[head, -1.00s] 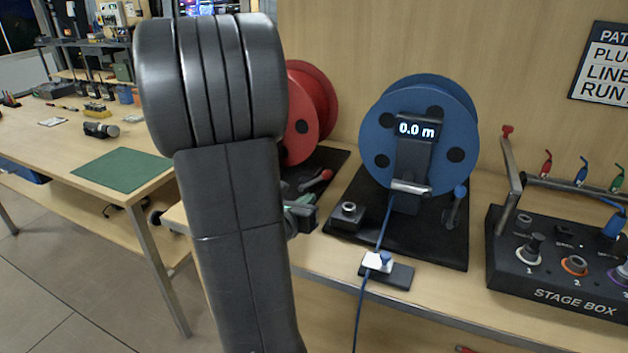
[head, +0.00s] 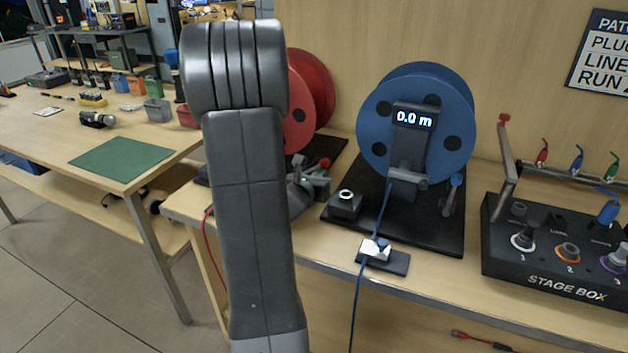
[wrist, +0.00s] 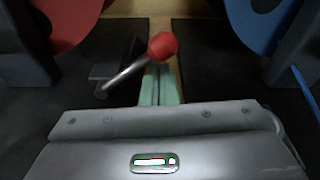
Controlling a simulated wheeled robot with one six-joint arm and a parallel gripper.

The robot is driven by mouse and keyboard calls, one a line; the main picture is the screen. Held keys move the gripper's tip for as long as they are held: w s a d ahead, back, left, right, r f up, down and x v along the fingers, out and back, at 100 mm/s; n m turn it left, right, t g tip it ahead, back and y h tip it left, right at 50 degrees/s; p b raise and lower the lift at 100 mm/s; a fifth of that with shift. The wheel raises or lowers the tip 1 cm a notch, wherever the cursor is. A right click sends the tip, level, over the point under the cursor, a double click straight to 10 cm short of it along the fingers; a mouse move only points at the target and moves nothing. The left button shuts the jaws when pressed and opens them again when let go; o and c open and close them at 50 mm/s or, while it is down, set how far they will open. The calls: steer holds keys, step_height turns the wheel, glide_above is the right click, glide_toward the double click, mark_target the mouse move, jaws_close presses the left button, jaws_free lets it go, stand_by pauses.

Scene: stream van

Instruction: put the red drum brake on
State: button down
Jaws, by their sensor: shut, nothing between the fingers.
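The red drum (head: 312,92) stands at the back of the bench, partly hidden behind my arm in the head view. Its edge shows at the upper left of the wrist view (wrist: 70,22). Its brake lever has a red knob (wrist: 163,46) on a metal rod, tilted up and right from a dark pivot block. The knob also shows in the head view (head: 325,163). My gripper (wrist: 158,84) is shut and empty. Its pale green fingers are together just below the knob in the wrist view; I cannot tell whether they touch the lever.
The blue drum (head: 416,125) reads 0.0 m and has its own blue-knobbed lever (head: 455,182) at right. A blue cable runs down through a small block (head: 383,260). The stage box (head: 560,250) stands farther right. A green mat (head: 122,163) lies on the left table.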

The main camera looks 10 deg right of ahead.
steer(key=shift+w+d, duration=0.2)
steer(key=shift+w, duration=0.05)
steer(key=shift+r, duration=0.1)
stand_by(0.3)
steer(key=shift+w+a+r+n+h, duration=0.15)
steer(key=shift+w+a+r+n, duration=0.1)
steer(key=shift+r+n, duration=0.25)
steer(key=shift+w+a+r+n+h, duration=0.15)
steer(key=shift+a+r+n, duration=0.15)
steer(key=shift+n, duration=0.4)
steer(key=shift+w+a+r+n+h, duration=0.2)
steer(key=shift+a+r+n, duration=0.1)
steer(key=shift+n, duration=0.3)
steer(key=shift+w+a+r+n+h, duration=0.15)
steer(key=shift+a+r+n, duration=0.15)
steer(key=shift+n, duration=0.3)
steer(key=a+n, duration=0.1)
steer(key=w+r+n+b, duration=0.1)
steer(key=n, duration=0.1)
steer(key=shift+w+a+g+h, duration=0.15)
steer(key=shift+a+g+h, duration=0.2)
steer(key=shift+a+g, duration=0.05)
steer(key=shift+w+a+r+b, duration=0.1)
steer(key=shift+w+a+b, duration=0.1)
steer(key=shift+a+b, duration=0.1)
steer(key=shift+a+r, duration=0.1)
